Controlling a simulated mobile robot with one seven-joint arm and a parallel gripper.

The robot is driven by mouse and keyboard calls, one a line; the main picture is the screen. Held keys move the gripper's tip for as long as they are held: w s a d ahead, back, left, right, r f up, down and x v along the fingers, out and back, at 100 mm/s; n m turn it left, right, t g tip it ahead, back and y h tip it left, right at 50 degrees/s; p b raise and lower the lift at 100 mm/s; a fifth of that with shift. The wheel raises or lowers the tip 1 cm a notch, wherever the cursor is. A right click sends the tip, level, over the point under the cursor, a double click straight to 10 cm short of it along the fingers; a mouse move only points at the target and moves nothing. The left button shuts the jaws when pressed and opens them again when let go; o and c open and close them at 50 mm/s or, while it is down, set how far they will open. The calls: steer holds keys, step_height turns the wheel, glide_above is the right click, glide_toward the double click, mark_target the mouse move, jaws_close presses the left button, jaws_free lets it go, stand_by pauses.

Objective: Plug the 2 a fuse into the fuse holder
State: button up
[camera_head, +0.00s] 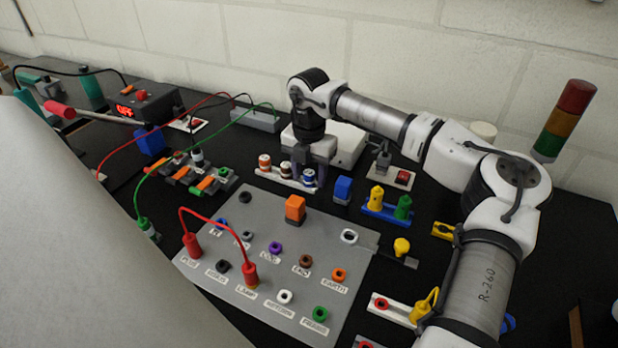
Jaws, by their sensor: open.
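A white rack (276,177) holds three small banded cylinders that look like fuses. The left one has orange bands (264,163), the middle one is dark and orange (285,169), and the right one is blue and white (309,178). No rating is readable, so I cannot tell which is the 2 A fuse. My gripper (315,178) points down at the right end of the rack, open, with its fingers close to the blue-and-white cylinder. Whether they touch it is unclear. I cannot pick out the fuse holder with certainty.
A grey panel (225,264) with coloured sockets and a red lead (213,216) lies in front. A blue block (343,189) and a blue stand with yellow and green pegs (387,212) are right of my gripper. A white box (345,146) stands behind it. A signal tower (565,120) stands far right.

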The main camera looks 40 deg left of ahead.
mark_target(309, 172)
stand_by(0.4)
jaws_close()
steer(key=shift+r, duration=0.1)
steer(key=shift+r+p, duration=1.45)
steer(key=shift+r, duration=1.5)
